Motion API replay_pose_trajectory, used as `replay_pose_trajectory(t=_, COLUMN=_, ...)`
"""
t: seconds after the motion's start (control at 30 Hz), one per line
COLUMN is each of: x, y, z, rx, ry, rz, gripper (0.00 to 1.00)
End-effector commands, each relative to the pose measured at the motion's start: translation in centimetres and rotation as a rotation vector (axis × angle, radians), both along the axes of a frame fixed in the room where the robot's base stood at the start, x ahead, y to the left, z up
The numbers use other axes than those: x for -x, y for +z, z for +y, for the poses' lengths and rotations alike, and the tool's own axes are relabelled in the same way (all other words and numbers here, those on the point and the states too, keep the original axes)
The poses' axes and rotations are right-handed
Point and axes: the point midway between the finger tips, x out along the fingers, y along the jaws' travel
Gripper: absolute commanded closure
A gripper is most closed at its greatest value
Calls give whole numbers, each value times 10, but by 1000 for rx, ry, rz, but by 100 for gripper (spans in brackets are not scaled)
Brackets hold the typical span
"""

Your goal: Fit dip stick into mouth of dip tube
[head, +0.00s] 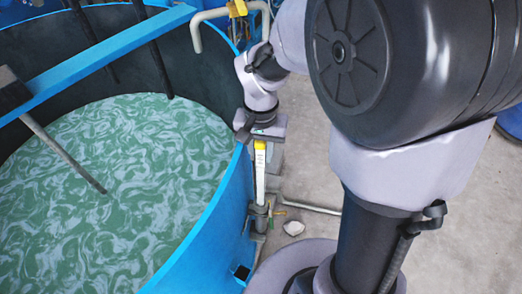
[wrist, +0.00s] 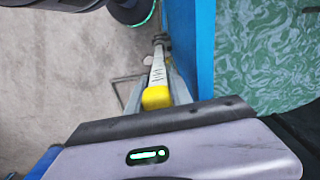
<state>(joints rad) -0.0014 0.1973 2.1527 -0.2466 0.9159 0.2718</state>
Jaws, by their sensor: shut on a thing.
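The dip stick is a pale strip with dark marks (head: 260,180) and a yellow top (wrist: 156,97). My gripper (head: 260,139) is shut on the yellow top, and the stick hangs nearly upright beside the blue tank's outer wall. The dip tube is a dark grey pipe fitting (head: 259,217) low at the tank's side; it also shows in the wrist view (wrist: 161,40). The stick's lower end meets the tube's mouth in both views. I cannot tell whether the tip is inside the mouth or just above it.
The blue tank (head: 205,228) holds swirling green liquid (head: 120,190), with a blue beam (head: 105,52) and rods across it. A bent pale pipe (head: 230,13) stands at the tank's back rim. A small pale object (head: 293,228) lies on the open concrete floor.

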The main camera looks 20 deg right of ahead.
Motion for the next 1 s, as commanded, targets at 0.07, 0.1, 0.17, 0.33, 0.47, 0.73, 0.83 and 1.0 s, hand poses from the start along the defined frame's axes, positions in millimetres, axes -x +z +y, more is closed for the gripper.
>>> replay_pose_trajectory(t=0.07, x=0, y=-3, z=0, rx=0, ry=0, rz=0, gripper=100)
replay_pose_trajectory(t=0.1, x=0, y=-4, z=0, rx=0, ry=0, rz=0, gripper=100)
replay_pose_trajectory(t=0.17, x=0, y=-5, z=0, rx=0, ry=0, rz=0, gripper=100)
replay_pose_trajectory(t=0.33, x=0, y=-10, z=0, rx=0, ry=0, rz=0, gripper=100)
replay_pose_trajectory(t=0.47, x=0, y=-13, z=0, rx=0, ry=0, rz=0, gripper=100)
replay_pose_trajectory(t=0.73, x=0, y=-20, z=0, rx=0, ry=0, rz=0, gripper=100)
replay_pose_trajectory(t=0.83, x=0, y=-22, z=0, rx=0, ry=0, rz=0, gripper=100)
replay_pose_trajectory(t=1.0, x=0, y=-27, z=0, rx=0, ry=0, rz=0, gripper=100)
